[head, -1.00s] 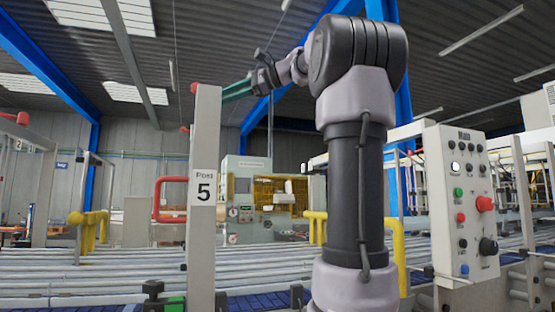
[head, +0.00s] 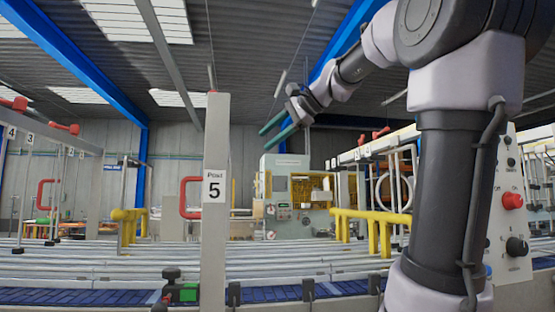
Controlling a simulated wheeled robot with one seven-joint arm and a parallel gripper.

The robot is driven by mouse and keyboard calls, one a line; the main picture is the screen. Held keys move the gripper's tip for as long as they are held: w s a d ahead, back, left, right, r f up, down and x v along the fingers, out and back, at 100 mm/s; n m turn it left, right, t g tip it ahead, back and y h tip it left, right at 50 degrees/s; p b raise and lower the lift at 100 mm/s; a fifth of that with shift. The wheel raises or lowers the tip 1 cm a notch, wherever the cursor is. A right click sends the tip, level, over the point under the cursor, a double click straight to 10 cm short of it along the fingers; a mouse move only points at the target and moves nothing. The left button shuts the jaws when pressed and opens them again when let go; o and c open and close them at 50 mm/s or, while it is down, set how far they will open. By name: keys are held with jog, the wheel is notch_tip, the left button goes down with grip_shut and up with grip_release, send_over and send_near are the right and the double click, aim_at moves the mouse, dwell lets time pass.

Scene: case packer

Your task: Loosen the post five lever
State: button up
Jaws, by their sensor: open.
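The post labelled "Post 5" (head: 215,225) stands upright left of centre in the head view. I cannot pick out its lever for certain. A black knob (head: 171,273) on a green block (head: 183,293) shows low beside the post, on its left. My gripper (head: 265,138) is open and empty, its two green fingers apart and pointing down-left. In the picture it hangs to the right of the post's upper part, with a gap between. I cannot tell the depth between them.
A conveyor with pale rails (head: 110,264) runs across the front. A yellow guard rail (head: 372,218) stands to the right. Other red levers (head: 65,129) sit on the left beam. A control panel (head: 509,215) is partly hidden behind my arm.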

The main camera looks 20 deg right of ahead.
jog(key=s+f+n+h, duration=0.1)
jog(key=s+f, duration=0.2)
jog(key=f, duration=0.4)
jog(key=shift+a+n+g, duration=0.3)
jog(key=shift+n+g, duration=0.1)
jog(key=shift+r, duration=0.1)
